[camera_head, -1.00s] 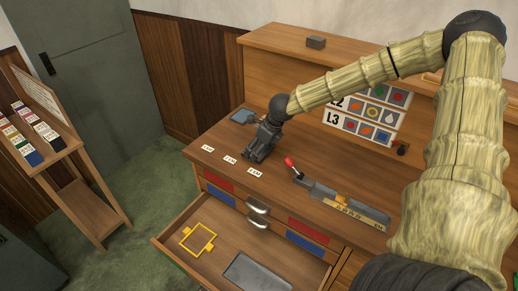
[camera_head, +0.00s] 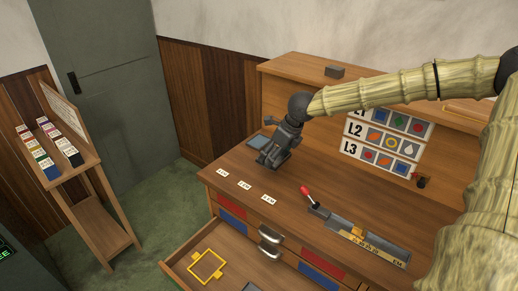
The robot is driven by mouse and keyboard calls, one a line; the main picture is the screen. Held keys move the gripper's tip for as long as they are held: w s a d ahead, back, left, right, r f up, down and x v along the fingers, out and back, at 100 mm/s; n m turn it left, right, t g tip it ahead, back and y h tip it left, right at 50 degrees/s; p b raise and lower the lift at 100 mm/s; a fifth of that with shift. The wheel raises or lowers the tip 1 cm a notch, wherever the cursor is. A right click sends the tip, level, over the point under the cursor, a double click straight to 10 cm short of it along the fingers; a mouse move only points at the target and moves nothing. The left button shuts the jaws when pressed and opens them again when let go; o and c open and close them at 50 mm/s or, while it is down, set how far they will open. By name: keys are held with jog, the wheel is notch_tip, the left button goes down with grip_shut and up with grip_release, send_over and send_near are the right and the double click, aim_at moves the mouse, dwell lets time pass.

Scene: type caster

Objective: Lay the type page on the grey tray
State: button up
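My gripper (camera_head: 269,163) points down over the back left of the desk, with its fingers close together in the view. I cannot tell whether they are open or shut, or whether they hold anything. A flat blue-grey piece (camera_head: 257,141) lies at the desk's back left, partly hidden behind my gripper; it may be the grey tray. A grey plate (camera_head: 251,287) in the open drawer is mostly cut off by the bottom edge. I cannot clearly make out a type page.
A composing stick-like metal holder (camera_head: 350,238) with a red-knobbed lever (camera_head: 306,190) lies on the desk. Small labels (camera_head: 245,184) line the front left. The open drawer holds a yellow frame (camera_head: 207,265). A side stand (camera_head: 60,165) is at left.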

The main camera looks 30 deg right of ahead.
jog(key=shift+w+r, duration=0.1)
jog(key=shift+r, duration=0.35)
